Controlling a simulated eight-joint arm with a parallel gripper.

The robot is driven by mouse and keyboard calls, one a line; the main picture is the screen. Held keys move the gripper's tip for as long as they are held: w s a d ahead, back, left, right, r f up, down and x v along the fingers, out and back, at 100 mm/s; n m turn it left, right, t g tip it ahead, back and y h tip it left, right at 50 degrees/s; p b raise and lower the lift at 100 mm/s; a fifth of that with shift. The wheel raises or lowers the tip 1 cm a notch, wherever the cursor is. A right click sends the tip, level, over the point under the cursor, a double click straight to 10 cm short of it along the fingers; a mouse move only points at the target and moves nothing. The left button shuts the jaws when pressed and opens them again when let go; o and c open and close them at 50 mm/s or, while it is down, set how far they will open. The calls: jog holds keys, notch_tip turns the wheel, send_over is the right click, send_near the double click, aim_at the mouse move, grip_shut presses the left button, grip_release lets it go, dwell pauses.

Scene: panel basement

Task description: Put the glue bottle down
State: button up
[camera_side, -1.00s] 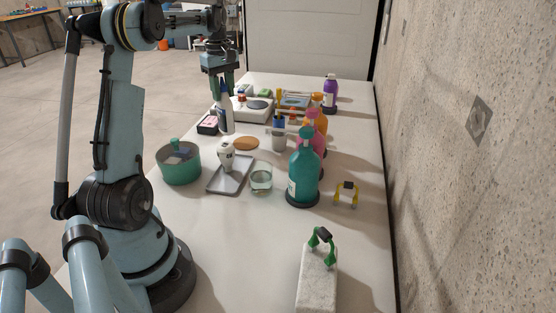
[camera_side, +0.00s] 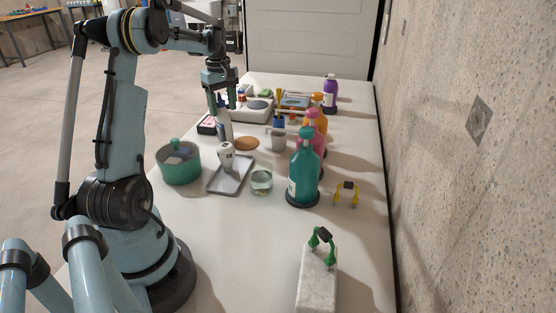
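The glue bottle (camera_side: 225,128) is white with a blue upper part. It is upright at the left side of the table, beyond the grey tray. My gripper (camera_side: 223,107) points straight down, with its fingers on either side of the bottle's upper part, and appears shut on it. The bottle's base is close to the tabletop; I cannot tell whether it touches. The fingers partly hide the bottle's top.
A small white bottle (camera_side: 227,157) stands on the grey tray (camera_side: 216,188) in front. A green pot (camera_side: 180,170), glass (camera_side: 261,182), brown disc (camera_side: 246,143), dark-rimmed box (camera_side: 207,125) and white scale (camera_side: 250,112) are around. Pump bottles, including a teal one (camera_side: 303,172), stand right. The near table is mostly clear.

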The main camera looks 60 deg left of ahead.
jog(key=shift+r, duration=0.15)
notch_tip(320, 180, up, 12)
dwell(0.7)
jog(key=w+d+m+t+h, duration=0.1)
jog(key=w+d+m, duration=0.25)
jog(key=d, duration=1.05)
jog(key=w+d+m+t+h, duration=0.15)
jog(key=d+m, duration=0.25)
jog(key=d, duration=1)
jog(key=shift+s+d+f+m+t+y, duration=0.4)
jog(key=shift+s+d+f+m+t, duration=0.35)
jog(key=shift+s+d+f+m, duration=0.8)
jog(key=shift+s+d+f+m+t+y, duration=0.45)
jog(key=shift+s+d+f+m+t, duration=0.45)
jog(key=shift+d+f+m, duration=1.15)
jog(key=shift+s+d+f+m+t+y, duration=0.5)
jog(key=shift+s+d+f+m, duration=0.7)
jog(key=shift+m, duration=1.25)
jog(key=shift+s+r, duration=0.15)
